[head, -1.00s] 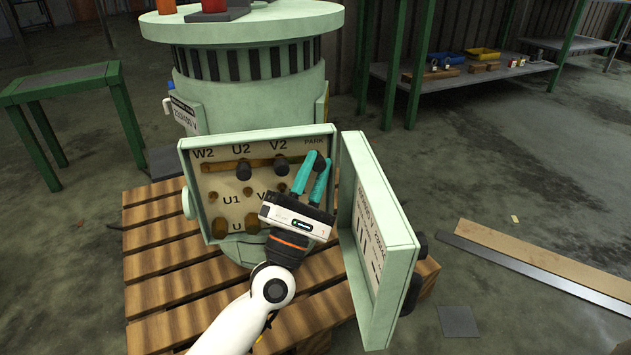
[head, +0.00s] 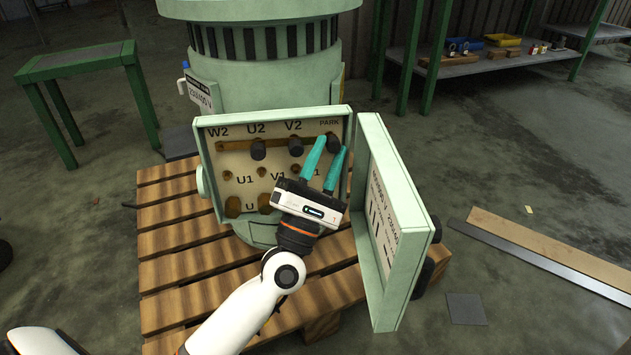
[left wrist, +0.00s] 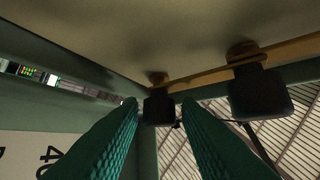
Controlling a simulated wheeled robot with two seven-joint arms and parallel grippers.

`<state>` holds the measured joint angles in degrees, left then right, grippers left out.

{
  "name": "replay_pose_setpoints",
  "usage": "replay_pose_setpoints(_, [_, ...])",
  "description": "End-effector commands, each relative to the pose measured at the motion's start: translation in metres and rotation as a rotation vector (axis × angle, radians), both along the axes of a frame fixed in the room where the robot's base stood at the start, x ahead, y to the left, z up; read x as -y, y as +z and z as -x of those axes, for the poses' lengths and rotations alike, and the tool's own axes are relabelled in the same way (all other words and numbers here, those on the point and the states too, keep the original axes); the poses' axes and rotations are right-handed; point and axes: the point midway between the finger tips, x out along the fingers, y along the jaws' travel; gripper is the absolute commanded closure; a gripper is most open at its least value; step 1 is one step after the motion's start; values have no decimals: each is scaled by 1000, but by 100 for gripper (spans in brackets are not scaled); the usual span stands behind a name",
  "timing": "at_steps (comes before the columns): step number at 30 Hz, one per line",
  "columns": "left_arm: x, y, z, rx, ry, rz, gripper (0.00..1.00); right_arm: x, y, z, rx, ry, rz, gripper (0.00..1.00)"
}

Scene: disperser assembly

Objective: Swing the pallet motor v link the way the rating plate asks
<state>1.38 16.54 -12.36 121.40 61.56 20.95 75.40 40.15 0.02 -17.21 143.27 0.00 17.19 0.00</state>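The green pallet motor (head: 262,88) has an open terminal box (head: 199,158) marked W2, U2, V2 and PARK. A brass bar (head: 233,143) runs along the upper row. A plate on the motor (head: 201,96) reads about 230/400 V. My right gripper is not seen.
The opened box lid (head: 414,235), with a printed label inside, stands close to the right of my left gripper. The motor stands on a wooden pallet (head: 168,245). A green-framed table (head: 80,60) is at left, a shelf (head: 487,68) at back right. Planks lie on the floor.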

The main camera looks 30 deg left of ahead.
Motion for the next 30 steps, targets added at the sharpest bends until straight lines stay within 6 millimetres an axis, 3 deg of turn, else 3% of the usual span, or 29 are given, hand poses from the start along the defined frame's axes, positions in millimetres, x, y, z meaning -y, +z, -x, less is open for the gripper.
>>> replay_pose_setpoints(15, [-3,-65,73,-5,-1,-1,69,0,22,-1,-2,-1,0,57])
replay_pose_setpoints(30, [-4,-74,83,0,-1,1,69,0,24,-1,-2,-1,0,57])
